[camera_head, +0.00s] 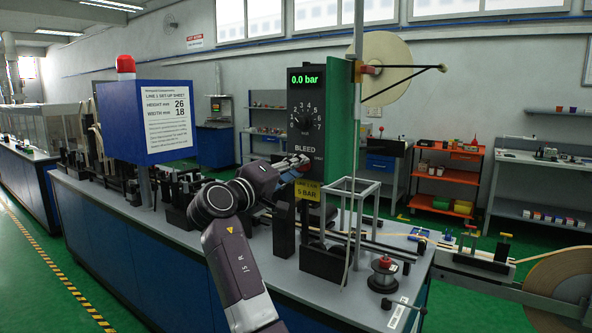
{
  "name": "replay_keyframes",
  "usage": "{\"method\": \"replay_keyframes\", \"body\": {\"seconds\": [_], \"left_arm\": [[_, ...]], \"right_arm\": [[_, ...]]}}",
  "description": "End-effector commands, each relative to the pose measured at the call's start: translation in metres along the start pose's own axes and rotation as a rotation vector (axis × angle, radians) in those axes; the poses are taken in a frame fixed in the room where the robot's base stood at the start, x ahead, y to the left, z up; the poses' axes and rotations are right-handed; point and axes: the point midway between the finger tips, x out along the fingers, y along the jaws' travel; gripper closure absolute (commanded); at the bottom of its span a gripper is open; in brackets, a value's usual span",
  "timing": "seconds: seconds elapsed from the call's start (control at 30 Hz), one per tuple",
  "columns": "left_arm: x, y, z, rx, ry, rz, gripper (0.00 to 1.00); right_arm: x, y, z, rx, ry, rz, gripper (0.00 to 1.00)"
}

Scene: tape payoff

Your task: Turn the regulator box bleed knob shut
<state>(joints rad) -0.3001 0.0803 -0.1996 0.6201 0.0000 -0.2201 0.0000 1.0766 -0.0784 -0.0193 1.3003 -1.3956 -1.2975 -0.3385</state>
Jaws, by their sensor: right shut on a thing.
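The regulator box (336,125) is a tall dark panel with a green side, standing above the grey bench. Its green display (304,79) reads 0.0 bar. A black dial knob (304,121) with numbers around it sits in the middle. Under the word BLEED, the bleed knob is mostly hidden behind my right gripper (301,163), whose fingers are at the box's front and shut on the knob. A small bit of red shows at the fingertips. A yellow label (310,190) below reads 5 BAR. My left gripper is not in view.
A blue sign box (146,122) with a set-up sheet and red lamp stands left of my arm. Black fixtures (284,230) and a thin wire frame (362,190) stand close below and right of the gripper.

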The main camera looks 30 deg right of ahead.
Motion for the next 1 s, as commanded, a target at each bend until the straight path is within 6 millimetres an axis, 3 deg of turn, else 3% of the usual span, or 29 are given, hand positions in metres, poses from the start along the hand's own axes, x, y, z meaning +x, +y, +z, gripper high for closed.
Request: {"method": "replay_keyframes", "body": {"seconds": [0.03,0.07,0.2,0.57,0.67,1.0], "left_arm": [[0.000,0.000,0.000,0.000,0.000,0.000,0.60],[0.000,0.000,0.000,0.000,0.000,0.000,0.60],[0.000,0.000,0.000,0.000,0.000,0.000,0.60],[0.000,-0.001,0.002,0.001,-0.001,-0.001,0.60],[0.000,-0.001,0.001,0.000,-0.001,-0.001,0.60],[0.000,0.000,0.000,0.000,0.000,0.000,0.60]], "right_arm": [[0.000,-0.003,0.001,-0.001,-0.003,-0.005,1.00],[0.000,-0.003,0.001,-0.001,-0.003,-0.005,0.76],[0.000,-0.002,0.001,-0.001,-0.002,-0.004,0.61],[-0.005,-0.001,0.000,-0.001,0.001,-0.001,0.61],[-0.018,-0.002,0.000,-0.002,0.001,-0.002,0.61],[-0.089,-0.002,0.000,-0.001,0.001,-0.005,0.61]]}}
